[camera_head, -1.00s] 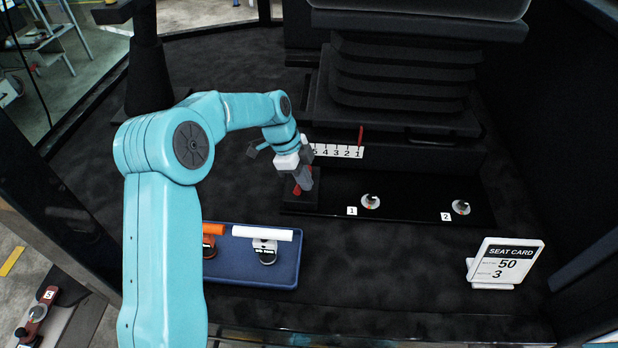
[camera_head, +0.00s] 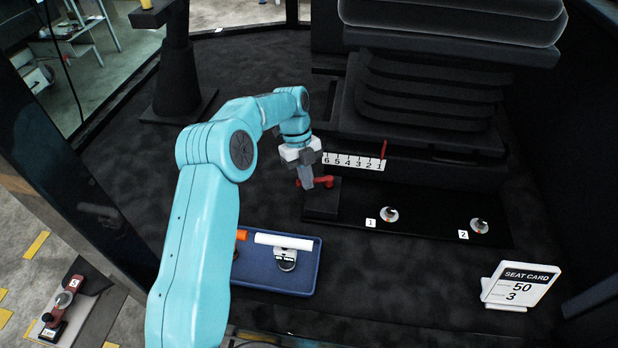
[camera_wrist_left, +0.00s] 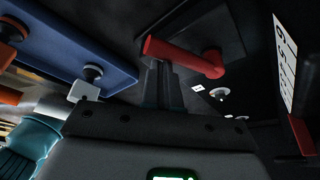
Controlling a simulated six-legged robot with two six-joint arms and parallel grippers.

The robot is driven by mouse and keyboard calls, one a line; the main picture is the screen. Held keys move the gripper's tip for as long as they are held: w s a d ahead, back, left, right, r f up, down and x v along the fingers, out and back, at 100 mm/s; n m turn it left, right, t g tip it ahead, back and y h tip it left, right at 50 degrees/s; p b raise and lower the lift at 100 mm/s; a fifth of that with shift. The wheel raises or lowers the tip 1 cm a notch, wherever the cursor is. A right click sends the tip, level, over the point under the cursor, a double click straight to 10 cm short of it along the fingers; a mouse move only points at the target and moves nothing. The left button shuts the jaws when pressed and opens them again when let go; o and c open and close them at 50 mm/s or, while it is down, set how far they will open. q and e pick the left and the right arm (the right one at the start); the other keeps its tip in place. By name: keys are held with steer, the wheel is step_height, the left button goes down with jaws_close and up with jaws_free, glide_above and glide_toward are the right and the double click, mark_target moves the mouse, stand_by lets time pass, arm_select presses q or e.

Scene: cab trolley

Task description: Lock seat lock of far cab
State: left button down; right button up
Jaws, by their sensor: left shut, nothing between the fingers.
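The red seat-lock lever (camera_head: 325,182) sits on a black block (camera_head: 322,205) at the left end of the black floor plate, below the seat. It lies roughly level, its free end pointing left. My left gripper (camera_head: 307,183) is shut and empty, its fingers pointing down in front of the lever's left part. In the left wrist view the red lever (camera_wrist_left: 185,54) crosses just beyond the shut fingertips (camera_wrist_left: 158,68). I cannot tell whether they touch it. My right gripper is not in view.
A white scale (camera_head: 353,161) with a red pointer (camera_head: 383,150) is under the seat. Knobs 1 (camera_head: 389,214) and 2 (camera_head: 479,226) are on the floor plate. A blue tray (camera_head: 270,277) holds white- and orange-handled items. A seat card (camera_head: 522,285) stands at right.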

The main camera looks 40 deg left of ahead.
arm_select(q)
steer(key=shift+w+a+m+p, duration=0.3)
steer(key=shift+w+a+p, duration=0.25)
steer(key=shift+a, duration=0.2)
steer(key=shift+w+a, duration=0.25)
steer(key=shift+w, duration=0.1)
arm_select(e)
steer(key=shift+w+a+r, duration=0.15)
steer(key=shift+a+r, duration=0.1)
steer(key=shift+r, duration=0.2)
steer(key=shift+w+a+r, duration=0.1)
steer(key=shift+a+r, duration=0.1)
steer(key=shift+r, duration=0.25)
arm_select(q)
steer(key=shift+w+a+r, duration=0.15)
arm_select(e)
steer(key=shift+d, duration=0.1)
